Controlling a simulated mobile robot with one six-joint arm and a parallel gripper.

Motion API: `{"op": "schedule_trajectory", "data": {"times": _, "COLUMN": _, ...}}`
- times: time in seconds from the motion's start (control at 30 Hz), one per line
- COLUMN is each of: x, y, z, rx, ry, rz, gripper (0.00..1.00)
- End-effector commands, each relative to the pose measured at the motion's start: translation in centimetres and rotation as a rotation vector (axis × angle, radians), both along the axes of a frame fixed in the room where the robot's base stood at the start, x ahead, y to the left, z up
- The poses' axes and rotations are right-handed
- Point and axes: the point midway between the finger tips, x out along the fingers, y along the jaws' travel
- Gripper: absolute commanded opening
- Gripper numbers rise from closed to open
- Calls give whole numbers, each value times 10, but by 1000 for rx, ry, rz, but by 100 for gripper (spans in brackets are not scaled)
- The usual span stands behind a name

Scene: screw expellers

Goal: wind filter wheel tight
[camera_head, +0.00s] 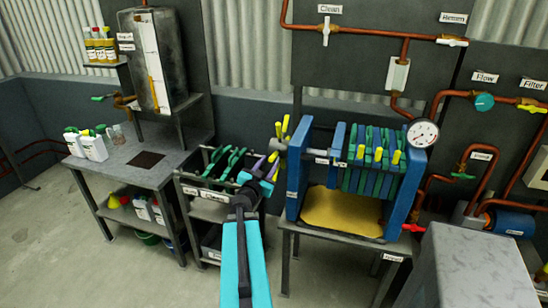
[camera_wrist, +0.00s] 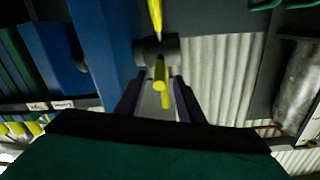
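The filter wheel (camera_head: 281,140) is a grey hub with yellow spokes on the left end of the blue-framed filter press (camera_head: 294,180). My gripper (camera_head: 268,163) is just below the wheel in the head view. I see gaps beside the spokes; contact cannot be told. Part of the wheel is hidden behind my gripper in the head view.
The press holds several green and blue plates (camera_head: 375,160) above a yellow tray (camera_head: 340,212). A plate rack (camera_head: 222,165) stands close at left. A pressure gauge (camera_head: 422,133) and copper pipes are at right. A grey cabinet (camera_head: 470,265) stands at front right.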

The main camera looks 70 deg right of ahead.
Motion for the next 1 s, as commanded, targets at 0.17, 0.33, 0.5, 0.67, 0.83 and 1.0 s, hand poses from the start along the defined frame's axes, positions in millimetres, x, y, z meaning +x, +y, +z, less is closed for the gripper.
{"op": "schedule_trajectory", "data": {"times": 0.17, "x": 1, "y": -19, "z": 0, "rx": 0, "ry": 0, "rz": -2, "gripper": 35}}
{"op": "schedule_trajectory", "data": {"times": 0.33, "x": 1, "y": -35, "z": 0, "rx": 0, "ry": 0, "rz": 0, "gripper": 35}}
{"op": "schedule_trajectory", "data": {"times": 0.5, "x": 0, "y": -46, "z": 0, "rx": -1, "ry": 0, "rz": -1, "gripper": 35}}
{"op": "schedule_trajectory", "data": {"times": 0.67, "x": 0, "y": -52, "z": 0, "rx": -1, "ry": -1, "rz": -1, "gripper": 35}}
{"op": "schedule_trajectory", "data": {"times": 0.83, "x": 0, "y": -53, "z": 0, "rx": -1, "ry": -1, "rz": -1, "gripper": 35}}
{"op": "schedule_trajectory", "data": {"times": 1.0, "x": 0, "y": -53, "z": 0, "rx": -1, "ry": 0, "rz": -1, "gripper": 35}}
